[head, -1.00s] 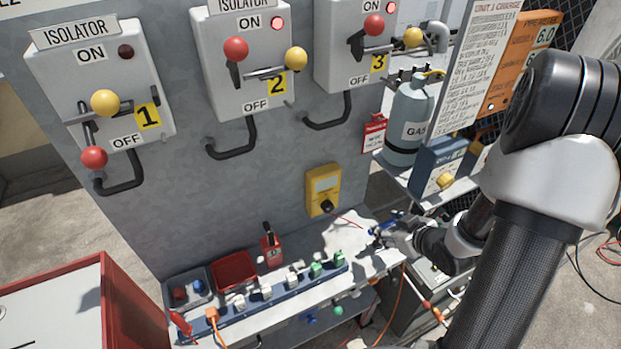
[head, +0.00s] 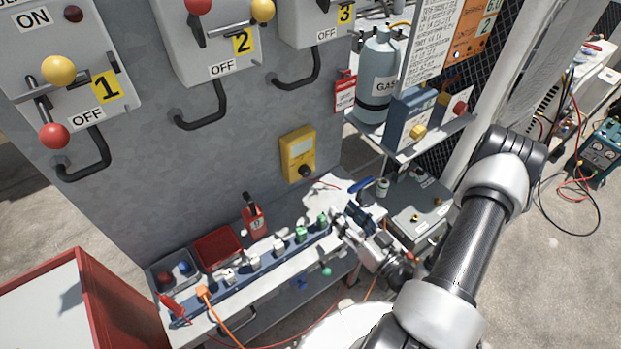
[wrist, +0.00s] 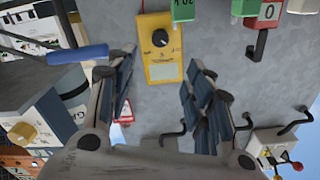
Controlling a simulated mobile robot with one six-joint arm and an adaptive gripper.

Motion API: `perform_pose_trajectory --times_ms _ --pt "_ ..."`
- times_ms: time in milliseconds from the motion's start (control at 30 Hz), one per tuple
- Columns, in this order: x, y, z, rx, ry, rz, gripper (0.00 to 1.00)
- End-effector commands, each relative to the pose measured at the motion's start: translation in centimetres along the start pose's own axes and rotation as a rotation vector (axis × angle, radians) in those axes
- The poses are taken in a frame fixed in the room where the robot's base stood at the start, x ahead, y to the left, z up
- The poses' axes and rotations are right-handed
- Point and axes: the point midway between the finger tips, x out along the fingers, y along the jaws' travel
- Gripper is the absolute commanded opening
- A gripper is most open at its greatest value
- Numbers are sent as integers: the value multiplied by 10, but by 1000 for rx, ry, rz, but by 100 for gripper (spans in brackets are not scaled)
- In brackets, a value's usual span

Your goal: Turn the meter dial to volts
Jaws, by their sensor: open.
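The yellow meter (head: 298,155) is fixed on the grey panel above the bench, with a pale display and a black dial (head: 305,171) at its lower part. In the wrist view the meter (wrist: 160,72) appears upside down beyond my fingers, with its dial (wrist: 160,38) near the top. The dial's markings are too small to read. My gripper (head: 352,222) is over the right part of the bench, below and to the right of the meter, apart from it. In the wrist view my gripper (wrist: 158,85) is open, its fingers spread on either side, with nothing between them.
A power strip (head: 262,268) with white and green plugs lies along the bench. A red padlock (head: 253,220), a red bin (head: 219,247) and a blue-handled tool (head: 361,185) are nearby. A gas bottle (head: 377,75) stands on a shelf to the right. Isolator handles jut out above.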

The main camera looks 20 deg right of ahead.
Motion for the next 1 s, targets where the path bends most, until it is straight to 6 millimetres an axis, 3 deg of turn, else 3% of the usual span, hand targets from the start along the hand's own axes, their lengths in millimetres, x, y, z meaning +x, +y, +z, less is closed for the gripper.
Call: perform_pose_trajectory --times_ms 600,800,1000 --pt "122 -2 1 -4 0 -7 48" --pt "144 -1 1 -3 -1 -2 48" --pt "151 0 0 -2 -1 -1 48"
